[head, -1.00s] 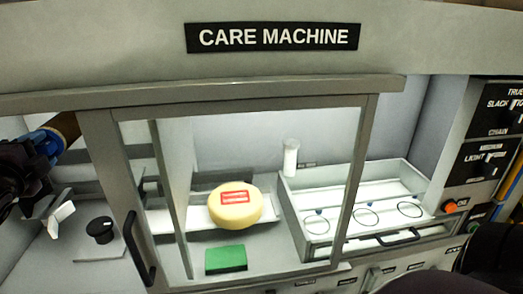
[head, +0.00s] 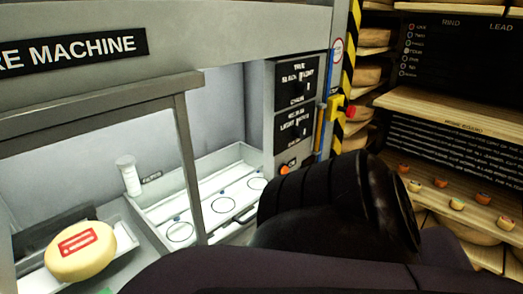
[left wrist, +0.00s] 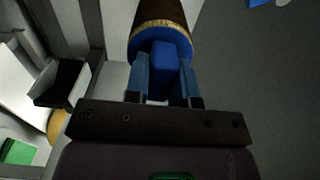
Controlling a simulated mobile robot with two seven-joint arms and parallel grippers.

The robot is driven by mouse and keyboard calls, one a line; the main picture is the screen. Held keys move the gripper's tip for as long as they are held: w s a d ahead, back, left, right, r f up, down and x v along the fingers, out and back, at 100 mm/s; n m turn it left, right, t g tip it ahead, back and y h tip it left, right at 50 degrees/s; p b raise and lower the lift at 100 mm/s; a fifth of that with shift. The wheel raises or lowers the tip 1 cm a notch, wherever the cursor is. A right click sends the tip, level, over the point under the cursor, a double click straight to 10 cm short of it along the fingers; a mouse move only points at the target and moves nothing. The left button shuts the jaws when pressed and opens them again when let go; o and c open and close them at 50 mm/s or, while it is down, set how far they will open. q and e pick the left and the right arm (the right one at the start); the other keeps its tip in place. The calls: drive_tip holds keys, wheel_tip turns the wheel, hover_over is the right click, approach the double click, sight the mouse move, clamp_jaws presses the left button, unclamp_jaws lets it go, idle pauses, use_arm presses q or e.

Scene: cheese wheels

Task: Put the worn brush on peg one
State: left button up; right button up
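In the left wrist view my left gripper (left wrist: 162,82) is shut on the blue handle of a brush (left wrist: 160,15). Its body is dark brown with a gold band and points away from the fingers. I cannot tell from the frames how worn it is. My left gripper is outside the head view. My right gripper is not in view; a large dark part of my own arm covers the lower middle of the head view. No peg can be made out clearly.
The care machine holds a cheese wheel (head: 80,252) with a red label, a white cylinder (head: 129,176) and a tray (head: 205,160) with ringed spots. A control panel (head: 299,110) stands right of it. Farther right are a striped post (head: 346,75) and wooden shelves (head: 450,110).

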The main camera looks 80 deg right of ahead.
use_arm(q)
clamp_jaws()
drive_tip(key=shift+s+f, duration=0.1)
drive_tip(key=shift+v, duration=4.05)
drive_tip(key=shift+v, duration=1.4)
